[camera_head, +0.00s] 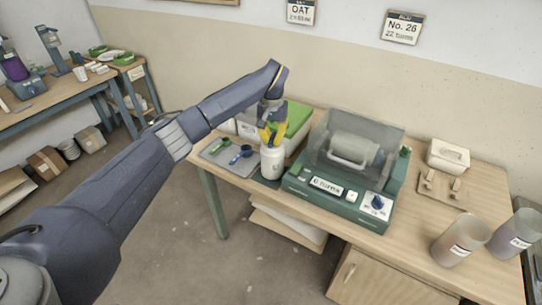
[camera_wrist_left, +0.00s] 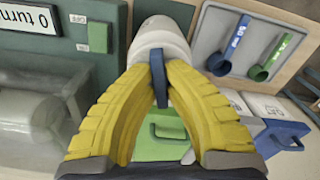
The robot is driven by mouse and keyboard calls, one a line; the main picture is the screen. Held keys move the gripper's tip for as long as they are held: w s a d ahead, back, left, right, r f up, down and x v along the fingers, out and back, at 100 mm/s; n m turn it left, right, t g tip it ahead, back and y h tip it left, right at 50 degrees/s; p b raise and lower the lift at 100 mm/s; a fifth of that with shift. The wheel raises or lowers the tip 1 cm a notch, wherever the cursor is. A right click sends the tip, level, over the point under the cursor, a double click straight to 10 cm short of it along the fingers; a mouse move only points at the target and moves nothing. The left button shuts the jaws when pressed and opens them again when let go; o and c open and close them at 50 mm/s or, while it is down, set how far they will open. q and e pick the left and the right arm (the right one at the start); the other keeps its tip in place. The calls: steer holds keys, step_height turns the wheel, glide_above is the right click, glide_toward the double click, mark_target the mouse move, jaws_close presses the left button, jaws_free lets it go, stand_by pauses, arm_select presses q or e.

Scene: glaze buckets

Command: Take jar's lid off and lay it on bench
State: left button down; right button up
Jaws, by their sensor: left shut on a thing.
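The white jar (camera_head: 271,163) stands at the front left of the wooden bench (camera_head: 408,225), beside the green machine. In the left wrist view the white jar (camera_wrist_left: 160,36) is just beyond my fingertips. My left gripper (camera_head: 271,138) is above the jar with its yellow fingers pointing down. In the wrist view the left gripper (camera_wrist_left: 158,78) is shut on a dark blue bar (camera_wrist_left: 158,76) at the jar's top, which looks like the lid's grip. The lid's edge is mostly hidden, so I cannot tell whether it is seated or lifted. My right gripper is not in view.
The green machine (camera_head: 330,190) with a clear cover and a "0 turns" display stands right of the jar. A grey tray with blue and green scoops (camera_head: 240,154) lies left. Two labelled buckets (camera_head: 462,240) (camera_head: 514,236) stand far right. Bare bench lies before them.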

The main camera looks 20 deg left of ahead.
arm_select(q)
steer(key=c, duration=1.5)
jaws_free()
steer(key=shift+r, duration=0.1)
